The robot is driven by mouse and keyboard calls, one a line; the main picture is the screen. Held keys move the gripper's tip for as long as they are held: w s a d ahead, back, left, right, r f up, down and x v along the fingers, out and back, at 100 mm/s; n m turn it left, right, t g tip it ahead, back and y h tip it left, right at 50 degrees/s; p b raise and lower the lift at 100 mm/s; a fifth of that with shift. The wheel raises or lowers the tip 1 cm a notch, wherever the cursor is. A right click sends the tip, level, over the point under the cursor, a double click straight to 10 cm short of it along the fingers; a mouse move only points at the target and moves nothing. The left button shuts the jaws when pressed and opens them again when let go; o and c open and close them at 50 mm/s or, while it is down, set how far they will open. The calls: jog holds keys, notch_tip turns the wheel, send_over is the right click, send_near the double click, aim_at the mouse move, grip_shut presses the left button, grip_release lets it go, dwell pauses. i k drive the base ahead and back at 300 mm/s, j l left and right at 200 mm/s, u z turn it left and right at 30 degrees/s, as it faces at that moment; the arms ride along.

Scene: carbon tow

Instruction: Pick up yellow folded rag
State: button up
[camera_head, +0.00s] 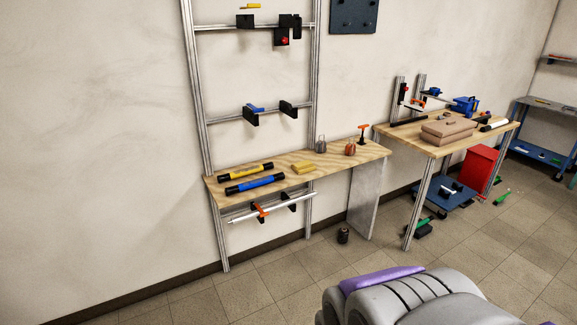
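The yellow folded rag (304,168) is a small flat yellow block. It lies on the wooden shelf bench (338,172) against the wall, near the middle of its top. A rounded grey and purple body part at the bottom right looks like mine. My gripper is not in view, so its distance to the rag cannot be seen.
A yellow-black tube (245,172) and a blue-black tube (254,184) lie left of the rag. Small jars (320,144) and an orange-handled tool (362,133) stand to its right. A second table (446,143) is further right. Floor (270,291) before the bench is mostly clear.

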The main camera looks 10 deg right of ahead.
aim_at(301, 167)
jog(key=i+l+u, duration=0.2)
jog(key=i+l, duration=0.7)
jog(key=i, duration=0.45)
jog(key=i+l+u, duration=0.25)
jog(key=i+l, duration=0.9)
jog(key=i, duration=0.1)
